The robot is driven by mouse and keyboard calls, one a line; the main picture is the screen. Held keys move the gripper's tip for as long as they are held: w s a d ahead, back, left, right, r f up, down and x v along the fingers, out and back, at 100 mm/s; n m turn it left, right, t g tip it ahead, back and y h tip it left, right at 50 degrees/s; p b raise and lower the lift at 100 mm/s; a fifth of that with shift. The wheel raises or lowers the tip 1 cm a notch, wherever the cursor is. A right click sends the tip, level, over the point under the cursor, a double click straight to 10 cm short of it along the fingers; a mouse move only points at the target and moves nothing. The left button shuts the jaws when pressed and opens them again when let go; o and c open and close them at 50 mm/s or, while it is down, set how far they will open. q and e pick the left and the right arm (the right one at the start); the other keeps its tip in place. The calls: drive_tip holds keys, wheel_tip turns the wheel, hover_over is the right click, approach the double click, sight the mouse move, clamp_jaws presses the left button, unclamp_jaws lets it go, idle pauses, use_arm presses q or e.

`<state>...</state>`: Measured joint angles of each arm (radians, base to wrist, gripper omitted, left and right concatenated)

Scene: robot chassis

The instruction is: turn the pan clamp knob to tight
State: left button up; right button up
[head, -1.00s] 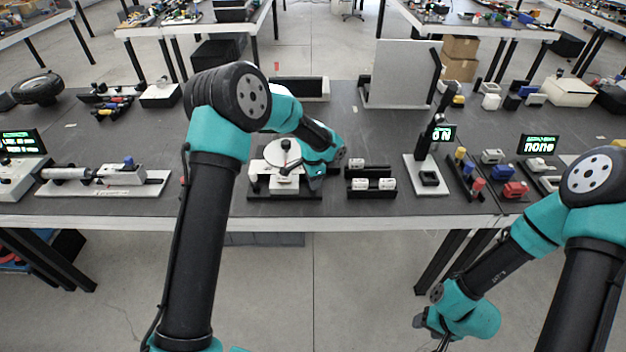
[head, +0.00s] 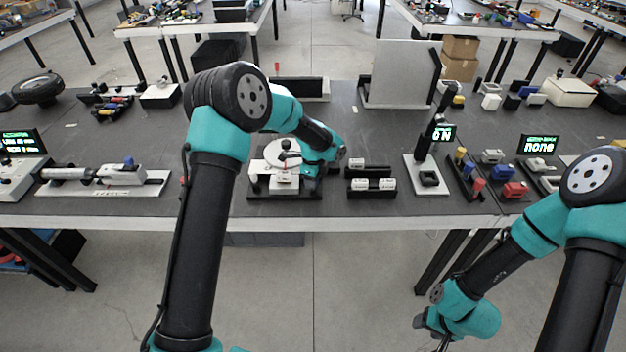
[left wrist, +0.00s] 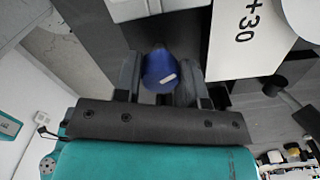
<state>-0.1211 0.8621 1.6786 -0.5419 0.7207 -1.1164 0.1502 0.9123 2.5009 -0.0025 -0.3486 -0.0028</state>
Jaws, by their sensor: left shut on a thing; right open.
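The pan fixture (head: 258,165) is a white device with a round pan (head: 281,158) on a dark base at the table's front. My left gripper (head: 309,172) is at its right side in the head view, where the wrist hides the knob. In the left wrist view, the blue knob (left wrist: 158,68) with a short white mark sits between the two dark fingers of my left gripper (left wrist: 158,82), which is shut on it. A white panel marked "+30" (left wrist: 245,35) is beside it. My right gripper (head: 437,330) is open, low in front of the table, its fingertips partly cut off.
A dark rack with white cylinders (head: 372,186) stands just right of the fixture. A white stand with a small screen (head: 428,180) is further right. A white slide device (head: 110,183) lies to the left.

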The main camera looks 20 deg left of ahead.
idle(0.4)
use_arm(q)
drive_tip(key=o, duration=0.9)
drive_tip(key=shift+r, duration=0.1)
wheel_tip(320, 180, up, 17)
drive_tip(key=shift+r, duration=0.15)
